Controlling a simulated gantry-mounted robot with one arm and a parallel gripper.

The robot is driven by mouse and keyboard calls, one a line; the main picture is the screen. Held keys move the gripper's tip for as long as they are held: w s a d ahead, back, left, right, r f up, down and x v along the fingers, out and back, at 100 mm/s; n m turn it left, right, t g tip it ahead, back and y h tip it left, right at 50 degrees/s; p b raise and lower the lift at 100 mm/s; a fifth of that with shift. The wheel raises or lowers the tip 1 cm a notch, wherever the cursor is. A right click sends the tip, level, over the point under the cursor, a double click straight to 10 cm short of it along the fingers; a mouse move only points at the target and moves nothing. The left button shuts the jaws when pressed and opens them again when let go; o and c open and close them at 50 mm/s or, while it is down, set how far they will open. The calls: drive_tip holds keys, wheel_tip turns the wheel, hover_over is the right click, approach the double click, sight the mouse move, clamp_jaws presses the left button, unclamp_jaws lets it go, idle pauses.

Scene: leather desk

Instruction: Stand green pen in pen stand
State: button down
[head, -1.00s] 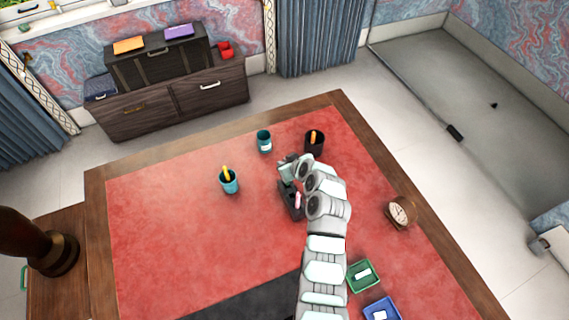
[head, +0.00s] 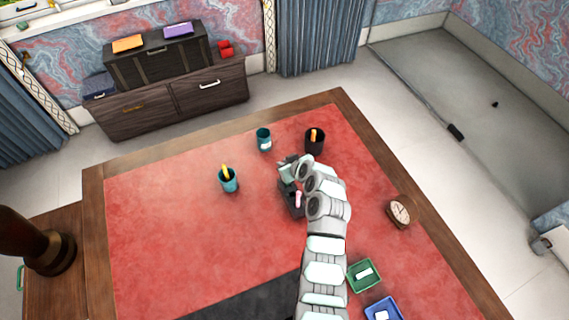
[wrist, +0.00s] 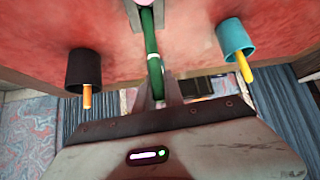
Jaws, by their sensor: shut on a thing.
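My arm hides part of that holder, and I cannot make out the pen there. I cannot tell whether the pen's far end touches anything. Which container is the pen stand is not clear.
A black cup (head: 315,145) with an orange pen and a teal cup (head: 264,145) stand beyond my gripper. Another teal cup (head: 229,186) with a yellow pen is left. A clock (head: 399,211), green tray (head: 350,283) and blue tray (head: 371,315) lie right. The desk's left is clear.

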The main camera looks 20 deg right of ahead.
drive_tip(key=shift+f+b, duration=1.45)
drive_tip(key=shift+f, duration=0.2)
drive_tip(key=c, duration=1.4)
unclamp_jaws()
drive_tip(key=shift+o, duration=0.2)
drive_tip(key=v, duration=1)
drive_tip(key=shift+s+r+b, duration=0.25)
drive_tip(key=shift+s+b, duration=0.1)
drive_tip(key=shift+b, duration=0.1)
